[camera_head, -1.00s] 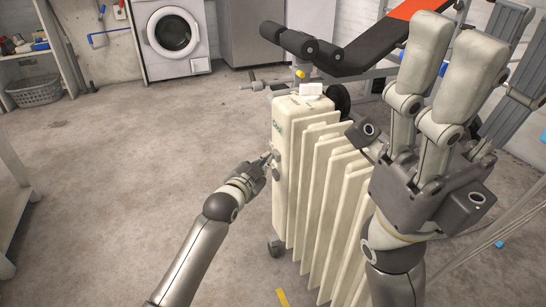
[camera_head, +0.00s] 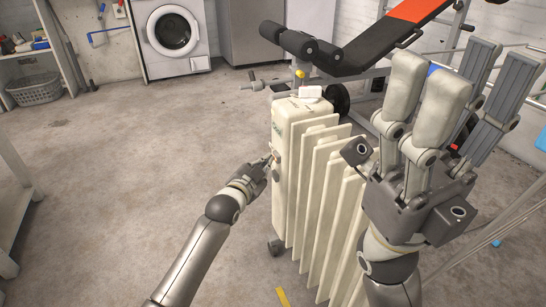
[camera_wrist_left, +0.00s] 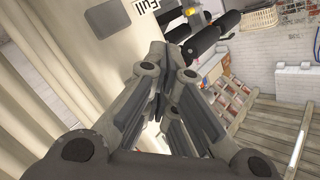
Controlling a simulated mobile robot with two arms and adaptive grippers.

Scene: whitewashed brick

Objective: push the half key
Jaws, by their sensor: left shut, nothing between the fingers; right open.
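The cream oil-filled heater (camera_head: 287,205) stands upright on the floor in the middle of the head view. Its narrow end panel faces my left gripper (camera_head: 271,157), which is shut and empty, with its tips at or very near the panel. Contact cannot be told. In the left wrist view the closed fingers (camera_wrist_left: 163,52) point at the panel (camera_wrist_left: 75,30), where a white label reading "Full" (camera_wrist_left: 142,7) shows. The half key cannot be made out; the fingers may hide it. My right gripper (camera_head: 455,85) is open and empty, fingers upward, in front of the heater's right side.
A weight bench (camera_head: 365,52) stands close behind the heater. A washing machine (camera_head: 173,38) and a shelf with a grey basket (camera_head: 35,90) are at the back left. The concrete floor (camera_head: 130,160) left of the heater is clear.

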